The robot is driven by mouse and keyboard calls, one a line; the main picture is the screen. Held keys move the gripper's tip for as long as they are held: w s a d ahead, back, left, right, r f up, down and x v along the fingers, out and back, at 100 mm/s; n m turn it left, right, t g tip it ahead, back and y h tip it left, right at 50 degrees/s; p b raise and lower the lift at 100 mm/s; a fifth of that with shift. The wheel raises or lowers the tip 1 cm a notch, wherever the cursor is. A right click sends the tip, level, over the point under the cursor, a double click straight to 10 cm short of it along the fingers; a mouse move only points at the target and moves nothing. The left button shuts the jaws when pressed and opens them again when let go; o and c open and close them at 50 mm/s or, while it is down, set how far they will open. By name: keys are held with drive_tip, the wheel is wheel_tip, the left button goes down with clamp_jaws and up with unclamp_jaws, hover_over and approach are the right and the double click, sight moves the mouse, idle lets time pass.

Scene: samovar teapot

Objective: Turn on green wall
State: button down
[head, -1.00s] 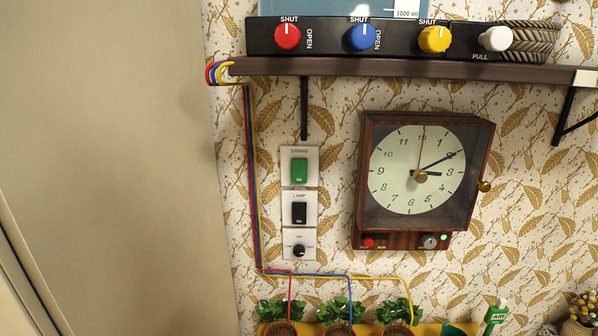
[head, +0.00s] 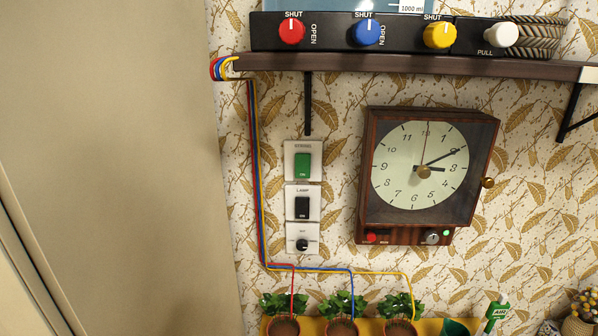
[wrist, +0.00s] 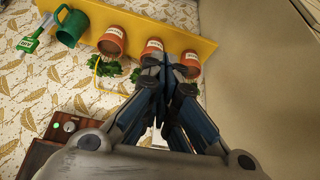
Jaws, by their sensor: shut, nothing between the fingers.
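The green wall switch (head: 302,166) is a green rocker on a white plate, top of a column of plates on the patterned wall, left of the clock. Small lettering shows above and on it, too small to read surely. My gripper is out of the head view. In the wrist view my gripper (wrist: 166,62) is shut and empty, its fingertips in front of the row of potted plants. The green switch is not visible in the wrist view, so its distance from my gripper cannot be told.
Below the green switch are a black lamp switch (head: 302,207) and a black knob (head: 302,245). A wooden clock (head: 425,165) hangs to the right. A shelf (head: 400,67) with coloured knobs juts out above. Potted plants stand on a yellow shelf (wrist: 202,40).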

sight(296, 175)
drive_tip(key=w+a+r+n+t+p, duration=0.5)
drive_tip(key=w+a+r+n+p, duration=0.1)
drive_tip(key=w, duration=0.6)
drive_tip(key=w+a+r+n+t+h+p, duration=0.1)
drive_tip(key=w+a+r+n+t+p, duration=0.5)
drive_tip(key=w, duration=0.6)
drive_tip(key=a+r+n, duration=0.2)
drive_tip(key=a+n, duration=0.1)
drive_tip(key=n, duration=0.1)
drive_tip(key=shift+a+r+n, duration=0.3)
drive_tip(key=shift+a+n, duration=0.05)
drive_tip(key=shift+n, duration=0.05)
drive_tip(key=shift+w, duration=0.2)
drive_tip(key=w, duration=0.4)
drive_tip(key=w+f, duration=0.1)
drive_tip(key=w, duration=0.4)
drive_tip(key=w+b, duration=0.1)
drive_tip(key=w, duration=0.3)
drive_tip(key=shift+w+d+f, duration=0.25)
drive_tip(key=shift+w+f, duration=0.1)
drive_tip(key=shift+w, duration=0.1)
